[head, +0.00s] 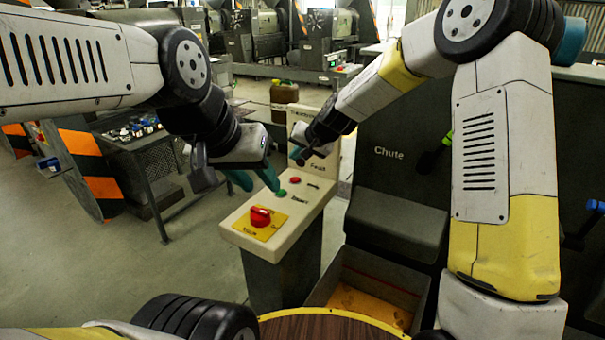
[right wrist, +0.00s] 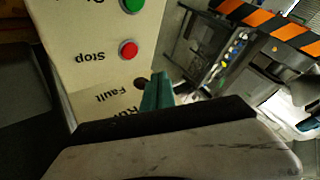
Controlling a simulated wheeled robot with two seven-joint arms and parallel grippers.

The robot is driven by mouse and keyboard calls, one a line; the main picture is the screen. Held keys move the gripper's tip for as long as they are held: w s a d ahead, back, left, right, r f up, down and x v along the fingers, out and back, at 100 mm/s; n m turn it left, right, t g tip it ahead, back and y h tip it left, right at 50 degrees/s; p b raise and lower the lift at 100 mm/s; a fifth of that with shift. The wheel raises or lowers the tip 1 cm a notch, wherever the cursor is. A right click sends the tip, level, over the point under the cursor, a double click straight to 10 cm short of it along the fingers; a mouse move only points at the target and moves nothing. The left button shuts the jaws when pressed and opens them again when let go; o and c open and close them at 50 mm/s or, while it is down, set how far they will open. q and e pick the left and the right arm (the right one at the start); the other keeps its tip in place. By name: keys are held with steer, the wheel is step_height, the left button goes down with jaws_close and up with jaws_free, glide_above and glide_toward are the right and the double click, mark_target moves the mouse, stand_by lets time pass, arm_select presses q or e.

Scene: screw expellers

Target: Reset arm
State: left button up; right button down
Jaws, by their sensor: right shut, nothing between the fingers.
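A cream control panel (head: 236,230) stands in the middle of the head view. It carries a red rotary knob (head: 260,216) on a yellow plate, a green button (head: 281,193) and a red button (head: 295,180). My left gripper (head: 254,181) is open and empty, with its teal fingers apart over the panel's left edge. My right gripper (head: 301,159) is small and dark near the panel's upright back part. In the right wrist view its teal fingers (right wrist: 156,92) are together with nothing between them, near the "Fault" label. The red Stop button (right wrist: 128,49) and green button (right wrist: 133,5) show there too.
A dark machine marked "Chute" (head: 385,200) stands right of the panel, with an open bin (head: 365,300) below it. A metal work table (head: 150,165) and an orange-black striped guard (head: 90,170) are at the left. The floor (head: 120,270) at lower left is clear.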

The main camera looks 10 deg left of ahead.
stand_by(0.4)
steer(key=s+d+r+n+h, duration=0.1)
steer(key=s+d+r+h, duration=0.1)
steer(key=s+d+r, duration=1.25)
steer(key=s+d+f+h, duration=0.1)
steer(key=s+d, duration=0.5)
steer(key=s, duration=0.3)
steer(key=s+d+f+h, duration=0.1)
steer(key=s+d, duration=0.5)
steer(key=s, duration=0.4)
steer(key=shift+s+d+f+g, duration=0.2)
steer(key=shift+s+d+g, duration=0.1)
steer(key=shift+d, duration=0.1)
